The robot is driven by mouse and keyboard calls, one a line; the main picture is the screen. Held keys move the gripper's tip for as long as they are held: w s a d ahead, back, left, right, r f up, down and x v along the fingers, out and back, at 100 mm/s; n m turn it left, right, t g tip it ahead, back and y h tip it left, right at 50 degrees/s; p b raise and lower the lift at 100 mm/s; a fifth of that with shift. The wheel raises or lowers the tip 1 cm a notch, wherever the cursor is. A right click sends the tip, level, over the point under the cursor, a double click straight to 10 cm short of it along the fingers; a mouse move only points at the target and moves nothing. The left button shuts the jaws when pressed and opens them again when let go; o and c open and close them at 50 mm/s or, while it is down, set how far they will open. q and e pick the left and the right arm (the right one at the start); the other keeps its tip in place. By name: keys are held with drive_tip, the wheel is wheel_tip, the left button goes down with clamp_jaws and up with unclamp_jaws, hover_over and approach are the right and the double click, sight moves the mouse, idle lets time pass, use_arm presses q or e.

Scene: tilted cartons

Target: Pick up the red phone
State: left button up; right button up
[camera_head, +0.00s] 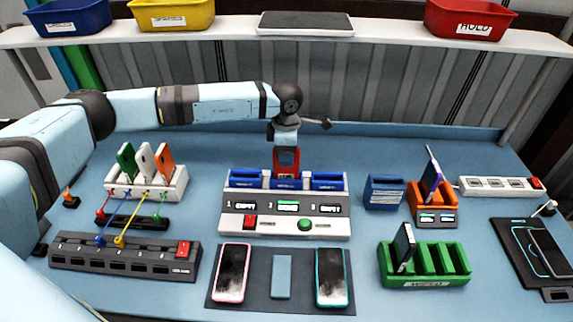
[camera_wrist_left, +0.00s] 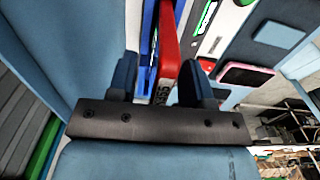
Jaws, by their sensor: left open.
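The red phone (camera_head: 286,163) stands upright in the middle blue slot of a grey and white dock (camera_head: 285,208). My left gripper (camera_head: 286,147) is right above it, reaching down from the arm that comes in from the left. In the left wrist view, the two blue fingers of my left gripper (camera_wrist_left: 162,80) are apart, one on each side of the red phone (camera_wrist_left: 166,50). A gap shows on each side, though contact lower down cannot be told. The phone's lower part is hidden in the slot. My right gripper is not in view.
Blue slots flank the phone on the dock. A white rack (camera_head: 147,184) with green, white and orange phones stands to the left. An orange stand (camera_head: 433,207) and a green rack (camera_head: 424,262) are to the right. A dark mat (camera_head: 258,276) with phones lies in front.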

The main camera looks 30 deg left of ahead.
use_arm(q)
drive_tip(key=shift+f, duration=0.3)
drive_tip(key=shift+c, duration=0.8)
clamp_jaws()
drive_tip(key=shift+r, duration=0.1)
wheel_tip(320, 180, up, 20)
drive_tip(key=b, duration=0.3)
drive_tip(key=shift+b, duration=0.35)
